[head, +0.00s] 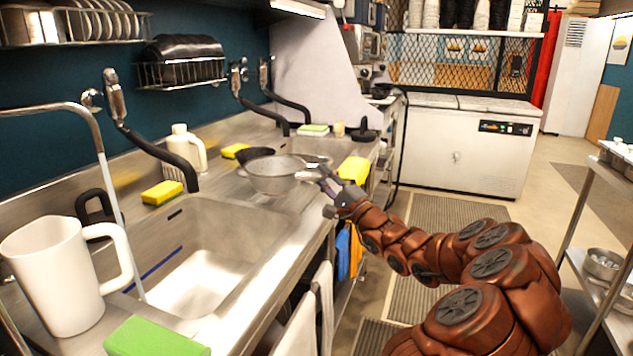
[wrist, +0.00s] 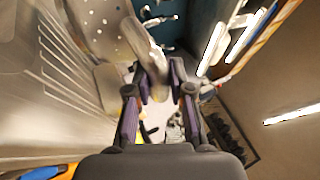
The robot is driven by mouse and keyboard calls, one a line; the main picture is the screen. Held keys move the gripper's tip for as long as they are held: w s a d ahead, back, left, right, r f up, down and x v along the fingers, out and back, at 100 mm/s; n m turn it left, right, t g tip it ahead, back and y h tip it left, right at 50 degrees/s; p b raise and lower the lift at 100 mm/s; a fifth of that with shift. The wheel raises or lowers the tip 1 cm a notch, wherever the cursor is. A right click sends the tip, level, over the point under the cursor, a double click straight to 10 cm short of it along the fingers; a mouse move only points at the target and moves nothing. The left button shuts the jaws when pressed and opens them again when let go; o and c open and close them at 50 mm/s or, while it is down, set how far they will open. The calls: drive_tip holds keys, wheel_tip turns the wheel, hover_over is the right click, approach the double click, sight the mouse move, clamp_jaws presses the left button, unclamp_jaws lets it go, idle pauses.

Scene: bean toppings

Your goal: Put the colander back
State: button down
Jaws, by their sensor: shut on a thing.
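The colander (head: 272,177) is a round metal bowl with a short handle toward the right. In the head view it is over the steel counter between the two sinks; I cannot tell whether it touches the counter. My gripper (head: 322,180) is at its right side, shut on the handle. In the wrist view my gripper (wrist: 156,92) has the pale handle between its fingers, and the perforated wall of the colander (wrist: 105,28) shows at upper left. The far side of the gripper's hold is hidden in the head view.
A sink basin (head: 205,245) lies in front of the colander. Yellow sponges (head: 162,192), a white bottle (head: 188,150), a white pitcher (head: 62,275) and a green sponge (head: 155,338) stand around it. Black taps (head: 165,152) reach over the counter. A steel shelf (head: 600,225) stands at right, with open floor between.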

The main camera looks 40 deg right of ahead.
sight(317, 170)
drive_tip(key=w, duration=0.1)
drive_tip(key=w+d, duration=0.1)
drive_tip(key=w, duration=0.2)
drive_tip(key=shift+w+d+f, duration=0.15)
drive_tip(key=shift+d+f, duration=0.1)
drive_tip(key=shift+d, duration=0.15)
drive_tip(key=shift+w+d, duration=0.1)
drive_tip(key=shift+w, duration=0.4)
drive_tip(key=shift+f+p, duration=0.35)
drive_tip(key=shift+f, duration=1.5)
drive_tip(key=c, duration=1)
unclamp_jaws()
drive_tip(key=shift+c, duration=0.2)
drive_tip(key=b+v, duration=0.1)
drive_tip(key=v, duration=1.1)
drive_tip(key=shift+r, duration=0.25)
